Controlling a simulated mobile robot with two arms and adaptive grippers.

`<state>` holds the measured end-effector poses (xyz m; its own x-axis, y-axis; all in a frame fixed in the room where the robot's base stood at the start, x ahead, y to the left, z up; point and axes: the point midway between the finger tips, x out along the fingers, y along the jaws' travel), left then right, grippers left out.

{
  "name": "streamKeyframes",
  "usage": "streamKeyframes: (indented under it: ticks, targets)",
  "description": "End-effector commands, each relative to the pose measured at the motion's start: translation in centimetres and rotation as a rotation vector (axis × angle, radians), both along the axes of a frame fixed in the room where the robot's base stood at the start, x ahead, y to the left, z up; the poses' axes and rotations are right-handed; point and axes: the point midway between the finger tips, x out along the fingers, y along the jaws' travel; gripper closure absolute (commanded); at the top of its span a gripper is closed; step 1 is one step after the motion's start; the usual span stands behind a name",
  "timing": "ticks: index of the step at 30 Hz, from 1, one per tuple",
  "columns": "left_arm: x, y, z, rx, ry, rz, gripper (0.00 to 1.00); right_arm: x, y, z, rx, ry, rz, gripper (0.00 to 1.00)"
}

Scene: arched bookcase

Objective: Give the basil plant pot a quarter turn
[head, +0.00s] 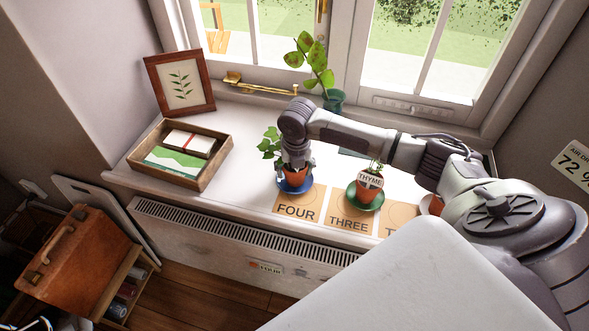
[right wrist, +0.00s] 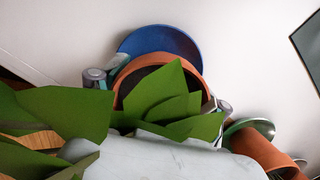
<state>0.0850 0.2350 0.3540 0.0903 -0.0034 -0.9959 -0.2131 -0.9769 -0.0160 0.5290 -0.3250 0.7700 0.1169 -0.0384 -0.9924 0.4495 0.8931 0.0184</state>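A leafy green plant (head: 268,145) grows in a terracotta pot (head: 294,176) on a blue saucer (head: 296,187), behind the card marked FOUR. I see no basil label on it. My right gripper (head: 297,165) is down over this pot. In the right wrist view its fingertips lie on either side of the pot's rim (right wrist: 116,98), close to it; whether they touch is unclear. Leaves (right wrist: 175,100) cover much of the pot's mouth there, and the blue saucer (right wrist: 160,40) shows beyond. My left gripper is not in view.
A thyme pot (head: 368,192) stands on a green saucer (head: 366,203) to the right, under my forearm. Another pot (head: 431,205) is mostly hidden. A wooden tray (head: 205,180) and picture frame (head: 180,84) stand left. A taller plant (head: 312,60) stands behind.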

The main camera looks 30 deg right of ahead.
Motion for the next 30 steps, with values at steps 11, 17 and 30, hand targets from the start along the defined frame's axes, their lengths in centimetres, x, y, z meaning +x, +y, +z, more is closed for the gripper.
streamKeyframes:
  ticks: [11, 17, 30]
  targets:
    - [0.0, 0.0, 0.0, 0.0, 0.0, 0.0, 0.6, 0.0, 0.0, 0.0, 0.0, 0.0, 0.0, 0.0]
    - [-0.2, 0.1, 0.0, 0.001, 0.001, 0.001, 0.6, 0.0, 0.0, 0.6, 0.0, -0.001, 0.0, 0.0]
    - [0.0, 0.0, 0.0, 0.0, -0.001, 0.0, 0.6, -1.0, 0.3, 9.0, -0.001, -0.004, 0.001, 0.0]
